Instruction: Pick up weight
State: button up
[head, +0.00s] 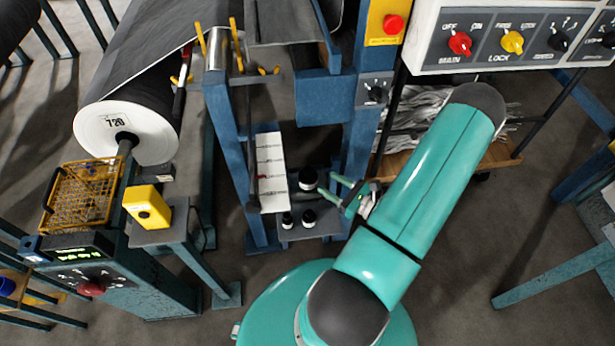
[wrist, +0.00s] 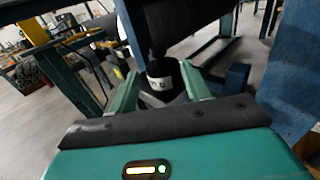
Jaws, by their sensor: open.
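A larger black cylindrical weight (head: 307,179) with a white band stands on a small low shelf (head: 322,231) inside the blue frame. Two smaller black weights stand in front of it, one on the left (head: 287,221) and one on the right (head: 309,217). My gripper (head: 327,184) is open and comes in from the right, its green fingers level with the large weight. In the wrist view, a black weight with a white label (wrist: 159,84) shows between the fingertips of my gripper (wrist: 158,72). I cannot tell whether the fingers touch it.
Blue posts (head: 361,140) stand close to my gripper. A white printed strip (head: 270,170) hangs just left of the weights. A big dark roll (head: 125,130) and a yellow box (head: 147,206) are farther left. A control panel (head: 510,38) is at upper right. Floor at lower right is open.

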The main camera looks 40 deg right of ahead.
aim_at(308, 169)
jog(key=w, duration=0.3)
jog(key=w+a, duration=0.1)
jog(key=w, duration=0.2)
jog(key=w+a, duration=0.1)
jog(key=w, duration=0.2)
jog(key=shift+r, duration=0.35)
jog(key=shift+s, duration=0.1)
grip_shut()
jog(key=shift+d, duration=0.1)
dwell(0.6)
jog(key=shift+r, duration=0.1)
